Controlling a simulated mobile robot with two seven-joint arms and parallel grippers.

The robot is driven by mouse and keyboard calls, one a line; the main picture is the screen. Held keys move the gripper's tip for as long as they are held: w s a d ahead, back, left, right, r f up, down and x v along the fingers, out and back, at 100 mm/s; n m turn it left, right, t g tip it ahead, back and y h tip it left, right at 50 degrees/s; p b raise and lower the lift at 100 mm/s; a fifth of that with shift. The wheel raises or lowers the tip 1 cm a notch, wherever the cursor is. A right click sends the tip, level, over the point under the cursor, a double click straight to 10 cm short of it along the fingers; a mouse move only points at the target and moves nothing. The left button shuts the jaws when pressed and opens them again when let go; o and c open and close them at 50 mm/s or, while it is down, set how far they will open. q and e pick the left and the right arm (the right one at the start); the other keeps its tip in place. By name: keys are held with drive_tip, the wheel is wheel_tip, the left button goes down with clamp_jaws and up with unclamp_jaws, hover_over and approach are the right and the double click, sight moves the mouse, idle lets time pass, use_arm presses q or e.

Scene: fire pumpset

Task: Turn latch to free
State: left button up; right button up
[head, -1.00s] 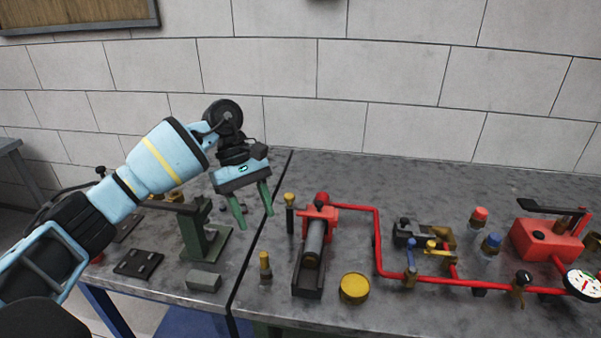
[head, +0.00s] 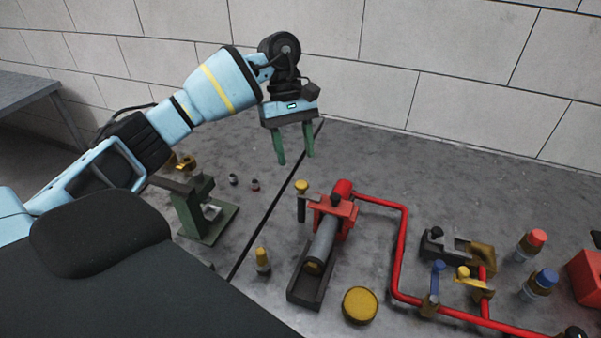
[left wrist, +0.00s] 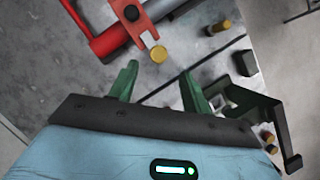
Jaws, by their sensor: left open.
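I cannot tell for sure which of these parts is the latch. My left gripper (head: 295,158) is open and empty, above the table behind the yellow-topped pin, fingers pointing down. In the left wrist view its two green fingers (left wrist: 159,74) are apart, with the yellow end beyond them. My right gripper is out of view.
A red pipe (head: 402,250) runs right from the bracket to valves. A green stand (head: 205,215) is at left. The table behind the pipe is clear.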

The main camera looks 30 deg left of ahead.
sight(301, 183)
use_arm(q)
drive_tip(key=p+x, duration=0.1)
drive_tip(key=x, duration=0.3)
drive_tip(key=shift+d+f, duration=0.15)
drive_tip(key=shift+f, duration=0.2)
drive_tip(key=shift+x, duration=0.8)
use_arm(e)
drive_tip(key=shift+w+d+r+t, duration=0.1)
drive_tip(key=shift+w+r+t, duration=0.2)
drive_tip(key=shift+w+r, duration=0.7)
use_arm(q)
drive_tip(key=shift+c, duration=0.5)
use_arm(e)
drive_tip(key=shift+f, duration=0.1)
use_arm(q)
drive_tip(key=c, duration=0.9)
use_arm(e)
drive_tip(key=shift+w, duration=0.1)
